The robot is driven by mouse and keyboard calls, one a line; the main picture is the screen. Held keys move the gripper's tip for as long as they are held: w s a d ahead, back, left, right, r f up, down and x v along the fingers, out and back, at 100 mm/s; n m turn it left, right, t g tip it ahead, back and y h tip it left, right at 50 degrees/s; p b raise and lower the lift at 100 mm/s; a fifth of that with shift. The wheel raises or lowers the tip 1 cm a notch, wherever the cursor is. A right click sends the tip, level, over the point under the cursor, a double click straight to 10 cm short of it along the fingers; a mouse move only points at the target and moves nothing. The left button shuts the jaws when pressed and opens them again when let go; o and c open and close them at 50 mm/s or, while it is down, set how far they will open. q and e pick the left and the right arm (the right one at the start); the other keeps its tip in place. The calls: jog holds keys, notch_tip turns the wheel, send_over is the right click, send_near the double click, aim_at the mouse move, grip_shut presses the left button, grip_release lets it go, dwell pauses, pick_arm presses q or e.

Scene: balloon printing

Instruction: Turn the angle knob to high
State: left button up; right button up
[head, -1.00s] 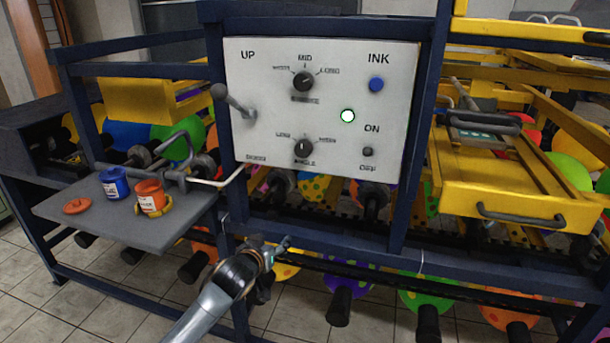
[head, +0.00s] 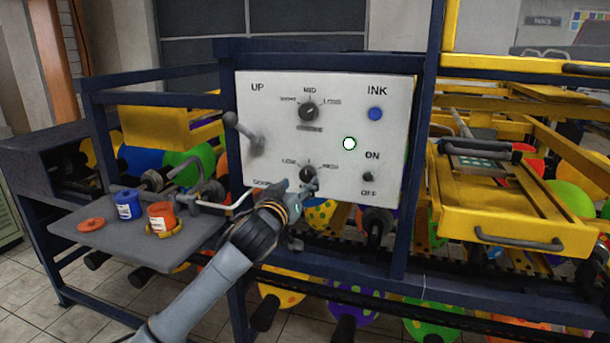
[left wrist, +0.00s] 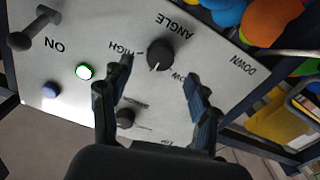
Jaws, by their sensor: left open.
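The angle knob (head: 307,173) is a dark round dial low on the white control panel (head: 268,90), with LOW to its left and HIGH to its right. My left gripper (head: 302,188) is at the panel's lower edge, partly covering the knob from below. In the left wrist view, the knob (left wrist: 160,53) shows between and just beyond the fingertips of the open left gripper (left wrist: 159,72). Its pale pointer mark lies between HIGH and LOW. I cannot tell whether the fingers touch it. My right gripper is not in view.
The panel also holds an upper knob (head: 308,111), a blue ink button (head: 375,114), a lit white button (head: 349,143), an on/off switch (head: 368,177) and a grey lever (head: 243,128). A shelf (head: 90,250) with ink pots is at left, a yellow drawer (head: 510,205) at right.

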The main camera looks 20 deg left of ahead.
aim_at(306, 177)
pick_arm(q)
jog(key=shift+w+d+p, duration=0.1)
jog(key=shift+w+p, duration=0.3)
jog(key=shift+w, duration=2.2)
jog(key=c, duration=1.2)
